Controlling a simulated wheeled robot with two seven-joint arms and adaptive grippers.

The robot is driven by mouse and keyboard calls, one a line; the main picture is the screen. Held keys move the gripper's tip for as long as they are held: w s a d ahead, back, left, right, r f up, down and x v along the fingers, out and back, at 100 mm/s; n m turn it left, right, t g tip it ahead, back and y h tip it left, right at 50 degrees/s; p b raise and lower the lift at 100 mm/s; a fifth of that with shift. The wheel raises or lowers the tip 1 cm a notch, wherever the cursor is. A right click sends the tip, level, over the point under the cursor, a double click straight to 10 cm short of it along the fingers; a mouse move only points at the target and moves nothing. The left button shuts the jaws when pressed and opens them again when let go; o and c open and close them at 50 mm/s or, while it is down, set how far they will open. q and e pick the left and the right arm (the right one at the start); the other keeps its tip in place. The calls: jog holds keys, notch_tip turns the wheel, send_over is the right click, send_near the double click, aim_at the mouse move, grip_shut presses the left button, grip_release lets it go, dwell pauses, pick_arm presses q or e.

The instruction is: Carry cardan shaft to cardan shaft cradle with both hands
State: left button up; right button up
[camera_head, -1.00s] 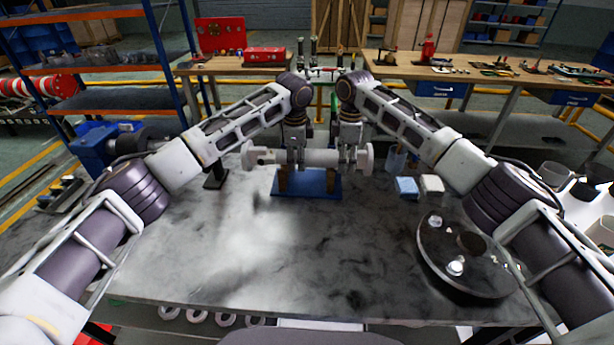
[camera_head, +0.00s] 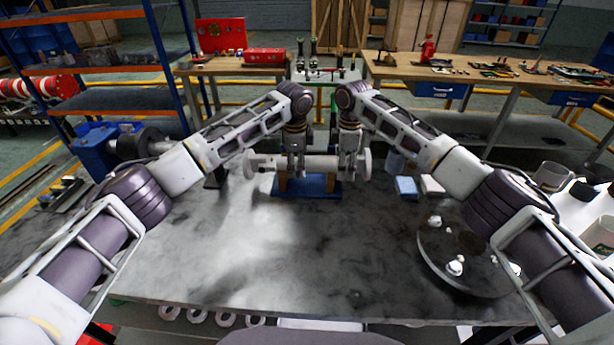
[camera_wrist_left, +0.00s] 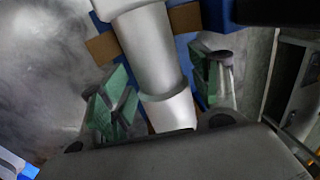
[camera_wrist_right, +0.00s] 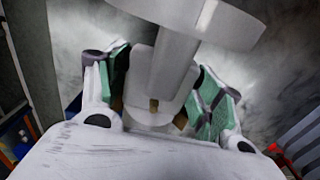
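The cardan shaft (camera_head: 320,162), a pale grey tube with a flange at each end, lies level across the blue cradle (camera_head: 310,191) with brown supports. It appears to sit on those supports; the exact contact is hard to see. My left gripper (camera_head: 296,164) and right gripper (camera_head: 349,164) reach down over the shaft, one near each end. In the left wrist view the green-padded fingers (camera_wrist_left: 162,88) stand on either side of the shaft with gaps. In the right wrist view the fingers (camera_wrist_right: 164,90) also straddle it, spread apart, near a flange (camera_wrist_right: 205,18).
A dark round plate (camera_head: 460,275) with small parts stands on the right of the grey table (camera_head: 240,275). A blue box (camera_head: 406,187) is right of the cradle. A blue machine (camera_head: 92,147) is at the left. The table's front middle is clear.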

pick_arm(q)
jog(key=shift+f, duration=0.15)
jog(key=shift+r, duration=0.2)
dwell(0.3)
notch_tip(320, 180, up, 12)
jog(key=s, duration=0.2)
jog(key=shift+f, duration=0.25)
dwell(0.5)
pick_arm(e)
notch_tip(320, 180, up, 12)
dwell(0.8)
pick_arm(q)
jog(key=shift+w, duration=0.1)
dwell(0.4)
